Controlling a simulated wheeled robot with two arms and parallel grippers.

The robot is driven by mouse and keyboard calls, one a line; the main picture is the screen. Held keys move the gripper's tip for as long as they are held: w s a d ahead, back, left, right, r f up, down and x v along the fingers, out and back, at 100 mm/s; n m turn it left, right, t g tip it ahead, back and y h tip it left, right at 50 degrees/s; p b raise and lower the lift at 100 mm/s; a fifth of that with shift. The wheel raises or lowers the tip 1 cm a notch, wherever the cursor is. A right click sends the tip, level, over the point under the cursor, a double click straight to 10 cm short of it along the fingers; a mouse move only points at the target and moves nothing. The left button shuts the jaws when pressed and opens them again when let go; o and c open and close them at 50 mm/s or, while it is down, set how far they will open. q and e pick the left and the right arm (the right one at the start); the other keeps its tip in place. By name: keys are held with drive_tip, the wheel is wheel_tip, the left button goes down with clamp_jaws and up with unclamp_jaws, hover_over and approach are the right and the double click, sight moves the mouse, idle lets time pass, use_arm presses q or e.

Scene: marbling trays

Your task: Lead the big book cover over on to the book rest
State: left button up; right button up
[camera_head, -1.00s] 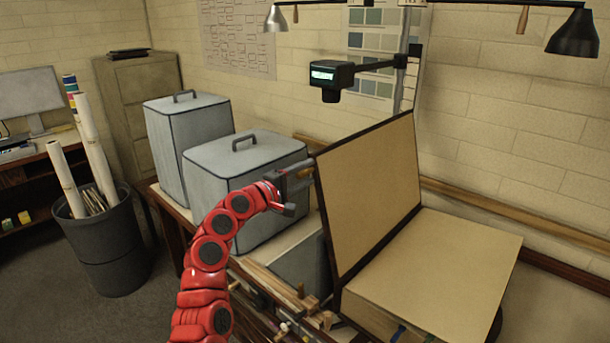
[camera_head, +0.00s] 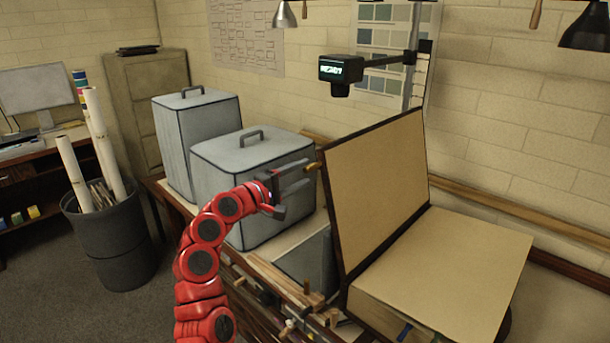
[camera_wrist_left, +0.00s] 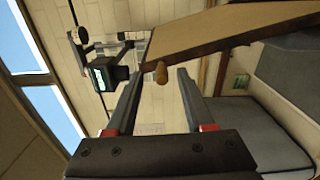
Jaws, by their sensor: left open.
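The big book cover (camera_head: 378,188), a tan panel with dark edges, stands raised and leans a little left. A small orange-brown knob (camera_head: 312,167) sticks out of its left edge. My left gripper (camera_head: 308,177) is open and empty just left of that edge. In the left wrist view the knob (camera_wrist_left: 161,72) lies in line with the gap, by the fingertips, and the cover (camera_wrist_left: 225,28) is beyond. The book's tan block (camera_head: 450,265) lies to the right. A grey slanted panel (camera_head: 308,260) left of the book may be the book rest; the cover partly hides it. My right gripper is out of view.
Two grey lidded boxes (camera_head: 250,168) stand on the bench behind my left arm. A black display head (camera_head: 340,69) hangs on an arm above the cover. Wooden bars and pegs (camera_head: 290,300) line the bench front. A bin with rolls (camera_head: 110,240) stands left.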

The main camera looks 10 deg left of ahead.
use_arm(q)
drive_tip(key=b+v, duration=0.4)
drive_tip(key=v, duration=0.8)
drive_tip(key=shift+s+a, duration=0.25)
drive_tip(key=shift+s, duration=0.05)
idle(0.5)
drive_tip(key=shift+w, duration=0.1)
